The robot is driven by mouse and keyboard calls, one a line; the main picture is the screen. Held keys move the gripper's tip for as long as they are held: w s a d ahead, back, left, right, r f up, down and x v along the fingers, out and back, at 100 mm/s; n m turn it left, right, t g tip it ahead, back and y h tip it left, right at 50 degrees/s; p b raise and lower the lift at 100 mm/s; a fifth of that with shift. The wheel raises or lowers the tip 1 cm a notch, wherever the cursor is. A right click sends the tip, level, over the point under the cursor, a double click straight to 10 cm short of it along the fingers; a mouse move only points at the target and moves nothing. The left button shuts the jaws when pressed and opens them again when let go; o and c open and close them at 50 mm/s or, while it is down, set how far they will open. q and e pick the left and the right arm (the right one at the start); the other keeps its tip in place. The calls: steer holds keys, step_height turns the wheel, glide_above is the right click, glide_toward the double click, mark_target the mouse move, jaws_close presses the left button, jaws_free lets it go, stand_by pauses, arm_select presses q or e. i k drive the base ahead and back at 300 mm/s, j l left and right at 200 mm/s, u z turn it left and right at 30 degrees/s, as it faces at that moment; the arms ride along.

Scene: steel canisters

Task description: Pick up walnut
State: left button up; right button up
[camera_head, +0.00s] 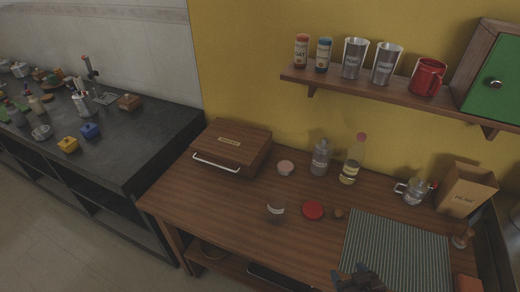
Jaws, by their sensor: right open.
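A small round brown object (339,213), which looks like the walnut, lies on the wooden table (240,215). It sits just right of a flat red disc (313,211) and left of the striped mat's upper left corner. My right gripper (362,272) is dark and open at the bottom edge, over the lower left part of the striped mat (400,248). It is apart from the walnut, below it in the picture. My left gripper is not in view.
A glass jar (276,208) stands left of the red disc. A bottle (350,162), a canister (320,160), a wooden box (232,148), a glass pot (412,192) and a paper bag (466,190) stand further back. A shelf (400,88) with cups hangs above.

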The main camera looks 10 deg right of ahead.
mark_target(339, 213)
steer(key=z, duration=1.1)
